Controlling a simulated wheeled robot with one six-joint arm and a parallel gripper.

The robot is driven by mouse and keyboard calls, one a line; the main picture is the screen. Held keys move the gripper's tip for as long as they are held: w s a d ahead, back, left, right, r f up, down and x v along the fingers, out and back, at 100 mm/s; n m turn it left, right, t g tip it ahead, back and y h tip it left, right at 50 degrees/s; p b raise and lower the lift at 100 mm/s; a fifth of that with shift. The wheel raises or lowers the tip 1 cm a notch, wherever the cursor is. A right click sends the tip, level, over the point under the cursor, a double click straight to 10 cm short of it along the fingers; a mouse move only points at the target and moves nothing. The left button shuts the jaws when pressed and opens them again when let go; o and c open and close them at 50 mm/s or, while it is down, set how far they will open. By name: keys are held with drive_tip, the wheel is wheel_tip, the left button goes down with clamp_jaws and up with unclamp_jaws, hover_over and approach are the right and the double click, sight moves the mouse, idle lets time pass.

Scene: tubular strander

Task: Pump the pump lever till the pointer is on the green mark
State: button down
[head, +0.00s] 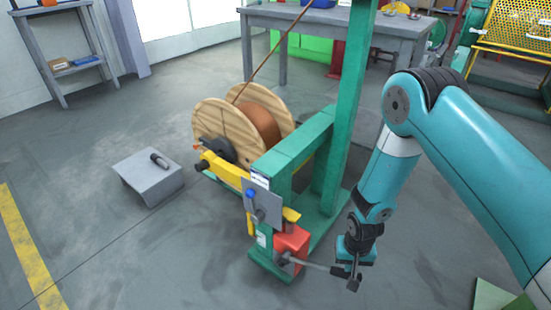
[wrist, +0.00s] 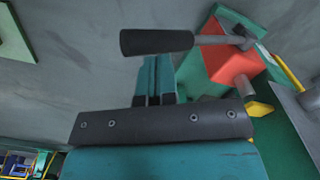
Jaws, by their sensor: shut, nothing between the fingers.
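The red pump (head: 292,243) sits low at the foot of the green stand in the head view. Its lever (head: 315,265) sticks out to the right towards my gripper (head: 354,283). In the wrist view the lever's black grip (wrist: 157,42) lies across the picture, with its metal rod (wrist: 213,40) running right to the red pump (wrist: 230,62). My gripper (wrist: 155,68) is shut and empty; the grip overlaps its fingertips. I cannot tell whether they touch. I cannot make out a pointer or a green mark in either view.
A wooden reel (head: 225,130) with copper-coloured wire sits on the green stand (head: 328,170). A grey plate with a blue knob (head: 251,193) is above the pump. A low grey step (head: 150,178) holds a dark tool (head: 159,160).

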wheel_tip(320, 180, down, 15)
drive_tip(key=s+d+b, duration=0.1)
drive_tip(key=d+b, duration=0.1)
drive_tip(key=b, duration=0.7)
drive_tip(key=shift+s+d+f+b, duration=0.15)
drive_tip(key=shift+s+d+b, duration=0.15)
drive_tip(key=shift+s+b, duration=0.1)
drive_tip(key=a+r+p, duration=0.1)
drive_tip(key=r+p, duration=0.3)
drive_tip(key=r, duration=0.1)
drive_tip(key=w+r+p, duration=0.1)
drive_tip(key=r+p, duration=0.3)
drive_tip(key=r, duration=0.1)
drive_tip(key=a+r+p, duration=0.1)
drive_tip(key=r+p, duration=0.3)
drive_tip(key=r, duration=0.1)
drive_tip(key=shift+w+a+r, duration=0.3)
drive_tip(key=shift+w, duration=0.1)
drive_tip(key=shift+f, duration=0.1)
drive_tip(key=shift+f, duration=0.1)
